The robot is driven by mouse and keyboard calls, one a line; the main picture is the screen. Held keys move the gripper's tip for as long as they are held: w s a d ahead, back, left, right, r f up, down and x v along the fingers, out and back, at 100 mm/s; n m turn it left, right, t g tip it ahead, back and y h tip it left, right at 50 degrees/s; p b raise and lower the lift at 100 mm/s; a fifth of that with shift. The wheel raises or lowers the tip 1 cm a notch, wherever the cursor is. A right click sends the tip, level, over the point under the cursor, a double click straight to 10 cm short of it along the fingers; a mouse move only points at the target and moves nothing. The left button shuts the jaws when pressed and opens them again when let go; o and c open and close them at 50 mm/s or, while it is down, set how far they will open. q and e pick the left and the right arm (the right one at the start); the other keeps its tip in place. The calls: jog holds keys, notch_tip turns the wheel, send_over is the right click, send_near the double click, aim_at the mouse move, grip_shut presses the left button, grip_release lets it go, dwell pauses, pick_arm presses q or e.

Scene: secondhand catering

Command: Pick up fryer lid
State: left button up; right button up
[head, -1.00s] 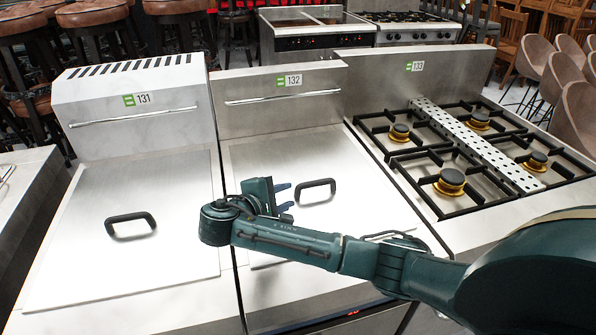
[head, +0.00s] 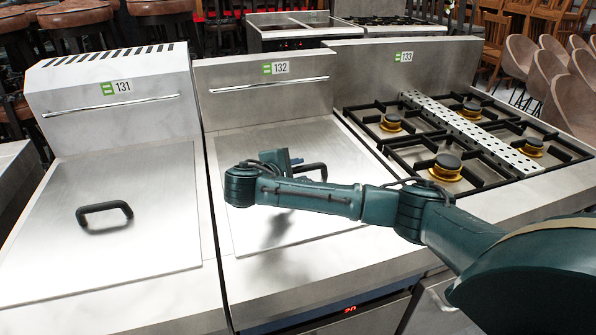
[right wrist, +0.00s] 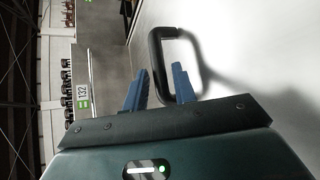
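The fryer lid of unit 132 (head: 285,228) is a flat steel plate with a black loop handle (head: 318,167). It lies flat on its fryer. My right gripper (head: 298,162) is at the left side of this handle, low over the lid; my forearm hides part of the handle. In the right wrist view, the blue fingers of my right gripper (right wrist: 160,69) are open. One bar of the handle (right wrist: 158,60) shows between them; I cannot tell whether they touch it. A similar lid with a black handle (head: 104,213) lies on unit 131. My left gripper is not in view.
A gas hob (head: 450,150), unit 133, with black grates and a perforated strip stands to the right. Raised steel back panels (head: 265,105) rise behind the lids. The front counter edge below the lids is clear.

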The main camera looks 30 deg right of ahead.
jog(key=shift+x, duration=1.45)
grip_shut()
jog(key=shift+w+r, duration=0.1)
jog(key=shift+r, duration=0.05)
